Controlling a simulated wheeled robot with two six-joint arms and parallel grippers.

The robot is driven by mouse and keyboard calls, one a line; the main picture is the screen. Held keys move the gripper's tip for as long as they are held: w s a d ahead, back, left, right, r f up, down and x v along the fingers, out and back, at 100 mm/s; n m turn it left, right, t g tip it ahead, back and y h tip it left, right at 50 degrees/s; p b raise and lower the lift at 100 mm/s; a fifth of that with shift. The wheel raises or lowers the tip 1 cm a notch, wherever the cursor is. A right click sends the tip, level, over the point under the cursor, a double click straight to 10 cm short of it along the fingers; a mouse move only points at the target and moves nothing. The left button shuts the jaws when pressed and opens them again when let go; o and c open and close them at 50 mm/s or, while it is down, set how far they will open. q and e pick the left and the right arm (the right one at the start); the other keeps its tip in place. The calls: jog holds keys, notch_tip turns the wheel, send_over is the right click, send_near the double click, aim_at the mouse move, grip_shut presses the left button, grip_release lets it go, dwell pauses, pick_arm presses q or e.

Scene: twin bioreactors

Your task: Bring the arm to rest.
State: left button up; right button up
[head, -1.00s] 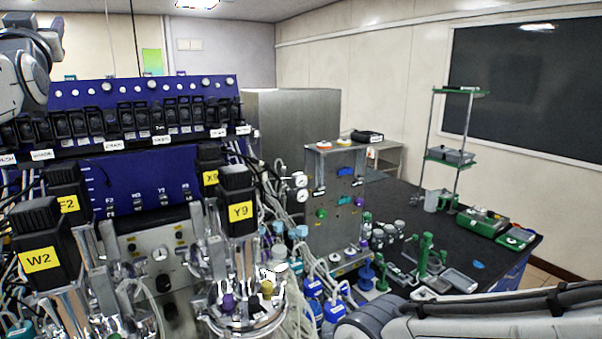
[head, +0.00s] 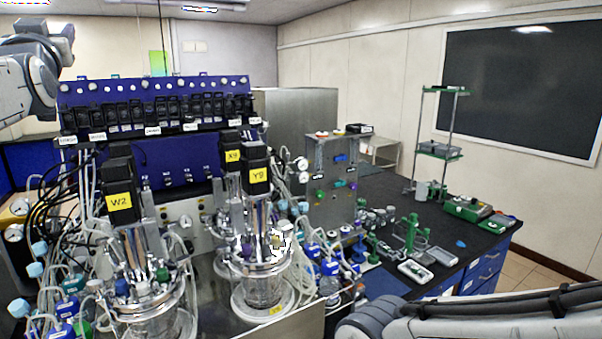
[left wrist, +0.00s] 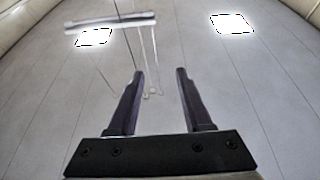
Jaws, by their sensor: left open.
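My left arm (head: 28,75) comes in at the upper left of the head view, raised beside the blue control panel. Its gripper (left wrist: 160,75) shows in the left wrist view, with two dark fingers apart and nothing between them. That view faces the ceiling with its bright lamps. My right arm (head: 480,318) lies across the lower right of the head view; its gripper is out of the picture.
Glass bioreactors with black motors labelled W2 (head: 119,200) and Y9 (head: 257,177) stand in front of the blue panel (head: 150,160). A black bench (head: 385,200) holds a green-shelved rack (head: 440,150), green stands and trays. Tubing and bottles crowd the lower left.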

pick_arm(q)
jog(key=w+d+f+m+g+h+b, duration=0.15)
jog(key=d+f+h+b, duration=0.25)
jog(key=d+f, duration=0.7)
jog(key=d+f+m+g+h+b, duration=0.35)
jog(key=d+f, duration=0.35)
jog(key=f, duration=0.9)
jog(key=w+d+f+m+g+h+b, duration=0.1)
jog(key=d+f+g+h+b, duration=0.3)
jog(key=d+f, duration=0.75)
jog(key=s+d+f+m+g+h+b, duration=0.15)
jog(key=s+d+f, duration=0.35)
jog(key=f, duration=0.5)
jog(key=s+d+f+m+g+h+b, duration=0.1)
jog(key=s+d+f+m+g+b, duration=0.15)
jog(key=s+f, duration=0.7)
jog(key=s+f+m+g+y+b, duration=0.1)
jog(key=s+f+m+g+b, duration=0.2)
jog(key=s+f, duration=1.3)
jog(key=s+g+b, duration=0.1)
jog(key=g+b, duration=0.2)
jog(key=shift+d+f+y, duration=0.15)
jog(key=shift+d+y, duration=0.25)
